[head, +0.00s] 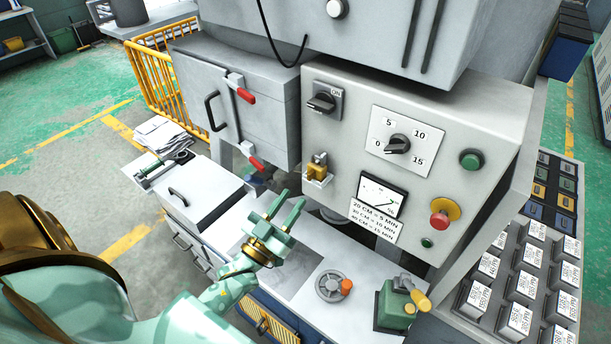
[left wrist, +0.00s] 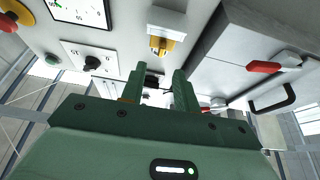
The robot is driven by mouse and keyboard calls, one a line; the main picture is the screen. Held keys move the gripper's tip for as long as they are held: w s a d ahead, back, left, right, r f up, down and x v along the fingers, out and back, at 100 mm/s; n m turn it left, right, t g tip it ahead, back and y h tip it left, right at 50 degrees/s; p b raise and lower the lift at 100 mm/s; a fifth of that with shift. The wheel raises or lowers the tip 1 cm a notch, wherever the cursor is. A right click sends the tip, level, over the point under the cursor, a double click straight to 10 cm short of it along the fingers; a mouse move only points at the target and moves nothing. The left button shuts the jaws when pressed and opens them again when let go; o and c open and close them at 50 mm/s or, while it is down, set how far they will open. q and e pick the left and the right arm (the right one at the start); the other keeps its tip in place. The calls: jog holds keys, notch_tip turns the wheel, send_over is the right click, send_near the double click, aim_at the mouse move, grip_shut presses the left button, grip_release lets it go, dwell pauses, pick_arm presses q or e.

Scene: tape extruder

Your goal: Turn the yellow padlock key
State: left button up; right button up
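The yellow padlock (head: 317,166) with its key sits on a small white mount on the grey control panel, left of the gauge. It also shows in the left wrist view (left wrist: 158,45), just beyond and above my fingertips. My left gripper (head: 284,208) is in front of the machine, below and left of the padlock. Its two green fingers are apart with nothing between them, and they do not touch the padlock. The finer shape of the key is too small to tell. My right gripper is not in view.
The panel (head: 340,140) also carries an ON switch (head: 322,102), a dial (head: 397,144), a green button (head: 471,159) and a red emergency knob (head: 440,218). Red-handled latches (head: 246,95) stick out at the left. A green device (head: 396,305) stands on the counter.

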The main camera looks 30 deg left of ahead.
aim_at(308, 176)
pick_arm(q)
jog(key=p+x, duration=0.1)
jog(key=x, duration=0.5)
jog(key=shift+w, duration=0.3)
grip_shut()
